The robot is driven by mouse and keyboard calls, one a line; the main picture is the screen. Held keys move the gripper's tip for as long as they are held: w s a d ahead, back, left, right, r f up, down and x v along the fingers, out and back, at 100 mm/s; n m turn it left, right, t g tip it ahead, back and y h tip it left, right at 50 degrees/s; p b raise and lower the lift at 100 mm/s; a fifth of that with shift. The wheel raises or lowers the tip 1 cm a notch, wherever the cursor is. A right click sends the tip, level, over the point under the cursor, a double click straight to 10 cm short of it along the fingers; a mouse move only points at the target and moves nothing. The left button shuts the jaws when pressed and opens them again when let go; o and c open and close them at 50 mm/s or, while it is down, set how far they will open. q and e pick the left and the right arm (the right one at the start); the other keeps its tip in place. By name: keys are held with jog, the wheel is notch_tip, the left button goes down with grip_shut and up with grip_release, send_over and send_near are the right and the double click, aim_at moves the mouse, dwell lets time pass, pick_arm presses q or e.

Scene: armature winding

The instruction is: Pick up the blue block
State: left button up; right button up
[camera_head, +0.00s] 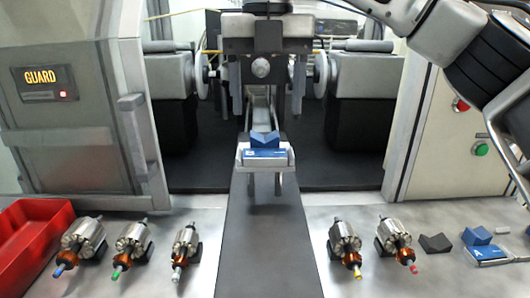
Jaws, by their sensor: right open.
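Another blue V-shaped block (264,139) sits in a light fixture (265,157) at the centre, in front of the machine. My left gripper is not in view.
A dark grey V-block (435,243) stands left of the bench block. Several motor armatures (344,240) lie in rows on both sides of the dark central strip (265,250). A red tray (35,235) is at the left. A control panel (465,150) stands behind the right bench.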

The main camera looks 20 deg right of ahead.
aim_at(264, 140)
jog(key=f, duration=0.5)
jog(key=shift+w+a+f, duration=0.1)
jog(key=shift+w, duration=0.1)
jog(key=shift+c, duration=0.3)
jog(key=c, duration=1.1)
